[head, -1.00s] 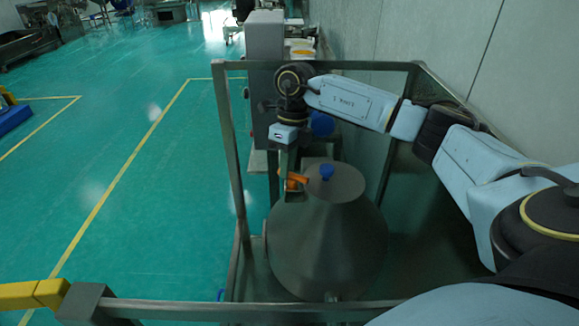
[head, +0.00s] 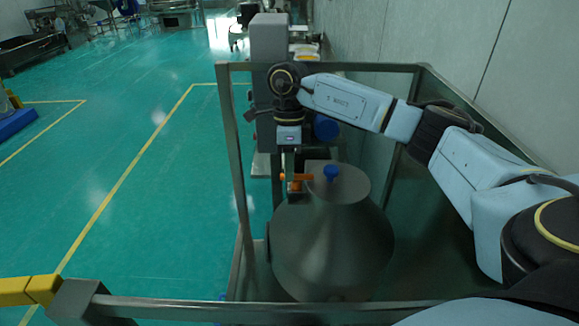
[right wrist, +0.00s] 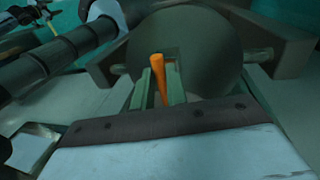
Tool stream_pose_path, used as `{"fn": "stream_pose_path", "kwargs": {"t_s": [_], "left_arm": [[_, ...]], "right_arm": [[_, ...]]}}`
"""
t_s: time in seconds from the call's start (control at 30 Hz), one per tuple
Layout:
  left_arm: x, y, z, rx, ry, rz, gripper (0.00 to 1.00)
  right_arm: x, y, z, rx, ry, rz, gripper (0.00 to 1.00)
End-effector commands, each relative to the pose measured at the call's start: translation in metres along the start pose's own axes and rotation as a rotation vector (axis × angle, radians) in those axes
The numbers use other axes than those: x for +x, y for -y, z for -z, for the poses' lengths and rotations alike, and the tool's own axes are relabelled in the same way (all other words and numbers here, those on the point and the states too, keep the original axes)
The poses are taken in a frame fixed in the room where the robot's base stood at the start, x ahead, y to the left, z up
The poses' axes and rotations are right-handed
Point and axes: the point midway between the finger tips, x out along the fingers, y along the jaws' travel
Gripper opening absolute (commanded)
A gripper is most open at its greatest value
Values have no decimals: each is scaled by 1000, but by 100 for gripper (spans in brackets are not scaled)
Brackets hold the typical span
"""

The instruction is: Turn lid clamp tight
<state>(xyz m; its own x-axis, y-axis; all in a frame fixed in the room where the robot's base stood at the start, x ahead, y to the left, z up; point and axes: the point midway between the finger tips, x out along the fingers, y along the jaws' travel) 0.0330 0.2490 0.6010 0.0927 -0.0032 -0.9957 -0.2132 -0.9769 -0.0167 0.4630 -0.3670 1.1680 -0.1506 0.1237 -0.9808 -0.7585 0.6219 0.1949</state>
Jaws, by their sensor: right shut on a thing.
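The lid clamp shows as an orange handle (head: 297,177) at the left edge of the grey metal lid (head: 350,180). The lid closes the top of a cone-shaped metal vessel (head: 335,245) and carries a blue knob (head: 331,173). My right gripper (head: 292,182) points down at the clamp and is shut on the orange handle. In the right wrist view the orange handle (right wrist: 159,80) stands between the two fingers (right wrist: 158,92). The fingers hide part of the clamp. My left gripper is not in view.
A metal frame (head: 232,170) of upright posts and rails surrounds the vessel. A grey cabinet (head: 268,50) stands behind it, and a pale wall (head: 420,40) runs along the right. The green floor (head: 130,220) on the left is open.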

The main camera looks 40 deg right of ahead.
Motion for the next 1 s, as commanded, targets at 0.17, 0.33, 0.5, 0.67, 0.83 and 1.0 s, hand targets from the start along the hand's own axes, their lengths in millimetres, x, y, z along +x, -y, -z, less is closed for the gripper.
{"fn": "stream_pose_path", "kwargs": {"t_s": [0.17, 0.33, 0.5, 0.67, 0.83, 1.0], "left_arm": [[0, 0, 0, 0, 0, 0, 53], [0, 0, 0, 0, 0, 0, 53], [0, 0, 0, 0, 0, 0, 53], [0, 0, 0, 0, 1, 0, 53], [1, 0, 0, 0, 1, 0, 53], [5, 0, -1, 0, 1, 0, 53]], "right_arm": [[-2, 0, -1, -5, 3, 3, 0], [-2, 0, -1, -5, 3, 2, 16], [-1, 0, -1, -4, 2, 1, 36], [0, 0, 0, -3, 1, 1, 36], [-4, 0, -1, -2, 1, 1, 36], [-28, 0, -1, -3, 5, 4, 36]]}}
